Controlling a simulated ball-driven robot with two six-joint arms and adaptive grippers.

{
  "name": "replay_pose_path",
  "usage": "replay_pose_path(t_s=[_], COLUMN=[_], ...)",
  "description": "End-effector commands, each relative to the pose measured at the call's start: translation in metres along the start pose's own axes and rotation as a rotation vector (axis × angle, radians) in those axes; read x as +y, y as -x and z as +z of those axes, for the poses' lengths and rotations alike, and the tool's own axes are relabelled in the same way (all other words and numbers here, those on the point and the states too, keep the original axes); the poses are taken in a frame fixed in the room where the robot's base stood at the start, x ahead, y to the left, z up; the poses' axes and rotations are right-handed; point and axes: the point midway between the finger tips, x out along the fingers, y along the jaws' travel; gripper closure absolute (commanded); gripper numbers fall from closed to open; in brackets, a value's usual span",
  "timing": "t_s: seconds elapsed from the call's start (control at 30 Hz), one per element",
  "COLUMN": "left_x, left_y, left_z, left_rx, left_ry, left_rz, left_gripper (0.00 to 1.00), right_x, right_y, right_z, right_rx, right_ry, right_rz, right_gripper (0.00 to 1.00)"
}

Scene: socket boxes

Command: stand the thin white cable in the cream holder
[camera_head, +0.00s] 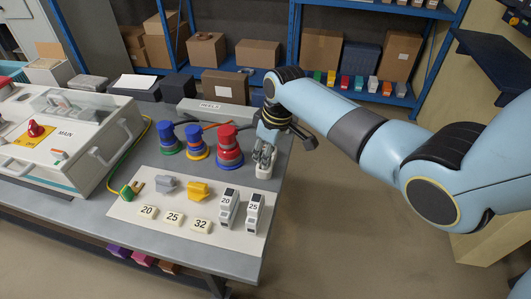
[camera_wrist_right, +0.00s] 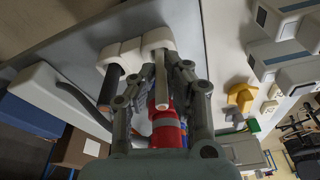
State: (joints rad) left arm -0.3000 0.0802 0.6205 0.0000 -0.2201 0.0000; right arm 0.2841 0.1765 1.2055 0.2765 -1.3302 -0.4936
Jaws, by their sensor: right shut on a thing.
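The thin white cable (camera_wrist_right: 161,80) is between the fingers of my right gripper (camera_wrist_right: 162,72) in the wrist view, its cut end toward the camera. The gripper is shut on it. The cable's far end meets the right part of the cream holder (camera_wrist_right: 128,50); I cannot tell how deep it sits. A black cable (camera_wrist_right: 108,90) stands in the left part of the same holder. In the head view my right gripper (camera_head: 264,152) is just above the cream holder (camera_head: 264,172) near the table's right edge. The white cable is hard to make out there. My left gripper is not in view.
Red (camera_head: 228,148), blue (camera_head: 195,142) and green-based (camera_head: 167,138) reel stacks stand left of the gripper. A white mat (camera_head: 180,228) with breakers (camera_head: 228,208) and number tiles lies in front. A REELS block (camera_head: 208,106) is behind. The table ends right of the holder.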

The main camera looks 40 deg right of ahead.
Motion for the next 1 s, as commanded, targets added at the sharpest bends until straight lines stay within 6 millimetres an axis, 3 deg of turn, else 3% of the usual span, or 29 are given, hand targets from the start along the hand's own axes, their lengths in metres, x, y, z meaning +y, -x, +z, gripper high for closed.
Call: replay_pose_path(t_s=[0.23,0.27,0.47,0.77,0.87,1.0], left_x=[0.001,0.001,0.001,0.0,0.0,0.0], left_y=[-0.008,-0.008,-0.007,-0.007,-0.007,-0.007], left_z=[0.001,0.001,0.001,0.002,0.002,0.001], left_rx=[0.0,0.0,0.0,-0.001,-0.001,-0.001], left_ry=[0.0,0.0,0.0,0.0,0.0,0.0], left_rz=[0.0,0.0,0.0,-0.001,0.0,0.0], left_gripper=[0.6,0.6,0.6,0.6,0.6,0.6], right_x=[0.0,0.0,0.0,0.001,0.001,0.001], right_y=[-0.011,-0.011,-0.01,-0.008,0.001,0.027], right_z=[0.002,0.002,0.002,0.002,0.002,0.001], right_rx=[0.0,0.001,0.001,0.001,0.002,0.004], right_ry=[0.0,0.0,0.0,0.0,0.001,0.002], right_rz=[0.0,0.0,0.0,0.001,0.003,0.003], right_gripper=[1.0,0.89,0.63,0.63,0.63,0.63])
